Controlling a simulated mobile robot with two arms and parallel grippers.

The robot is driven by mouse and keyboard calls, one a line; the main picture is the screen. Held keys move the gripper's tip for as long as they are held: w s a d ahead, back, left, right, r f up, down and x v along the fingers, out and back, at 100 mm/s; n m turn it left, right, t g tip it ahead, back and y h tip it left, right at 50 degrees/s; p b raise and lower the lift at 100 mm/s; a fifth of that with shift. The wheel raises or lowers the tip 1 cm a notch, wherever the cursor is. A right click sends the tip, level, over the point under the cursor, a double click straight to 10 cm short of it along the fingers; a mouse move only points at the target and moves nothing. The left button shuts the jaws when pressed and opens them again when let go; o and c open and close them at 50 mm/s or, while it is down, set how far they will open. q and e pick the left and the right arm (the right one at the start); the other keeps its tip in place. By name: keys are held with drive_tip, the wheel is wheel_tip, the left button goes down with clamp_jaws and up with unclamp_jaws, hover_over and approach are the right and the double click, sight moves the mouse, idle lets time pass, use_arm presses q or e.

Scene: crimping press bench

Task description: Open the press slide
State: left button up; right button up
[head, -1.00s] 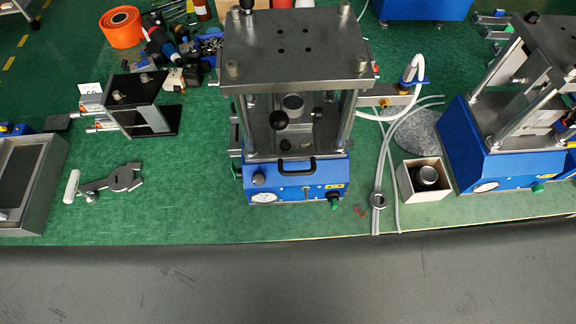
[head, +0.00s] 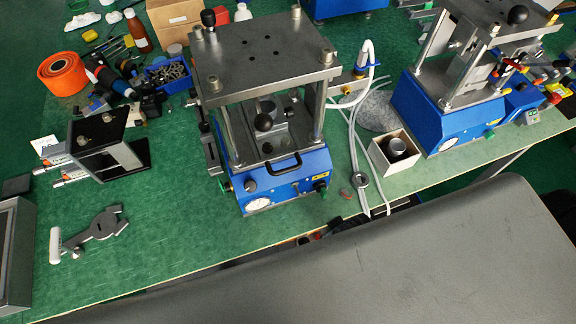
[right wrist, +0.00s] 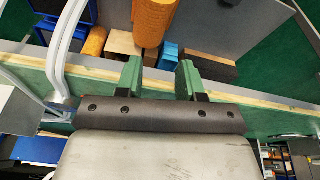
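The press (head: 268,125) with a blue base, steel posts and a thick grey top plate stands on the green bench in the middle of the head view. Its slide plate (head: 255,158) lies under the top plate, with a black bow handle (head: 284,166) at its front edge. The slide appears to sit inside the press frame. Neither gripper shows in the head view, and my left gripper is not seen.
A second blue press (head: 440,118) stands to the right, with an open box (head: 396,154) and white hoses (head: 352,150) between. A black fixture (head: 100,145) and a grey wrench-like tool (head: 92,232) lie left. Bench in front of the press is mostly clear.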

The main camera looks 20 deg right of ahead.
wheel_tip(320, 180, up, 9)
drive_tip(key=w+n+t, duration=0.2)
drive_tip(key=n+t+y, duration=0.8)
drive_tip(key=n+t, duration=0.5)
drive_tip(key=n, duration=0.6)
approach(289, 169)
drive_tip(key=p+x, duration=0.3)
drive_tip(key=x, duration=0.6)
drive_tip(key=shift+w+f+p, duration=0.15)
drive_tip(key=shift+w+p, duration=0.15)
drive_tip(key=shift+p, duration=0.05)
drive_tip(key=shift+w+a, duration=0.15)
drive_tip(key=shift+w, duration=0.2)
drive_tip(key=shift+c, duration=0.2)
clamp_jaws()
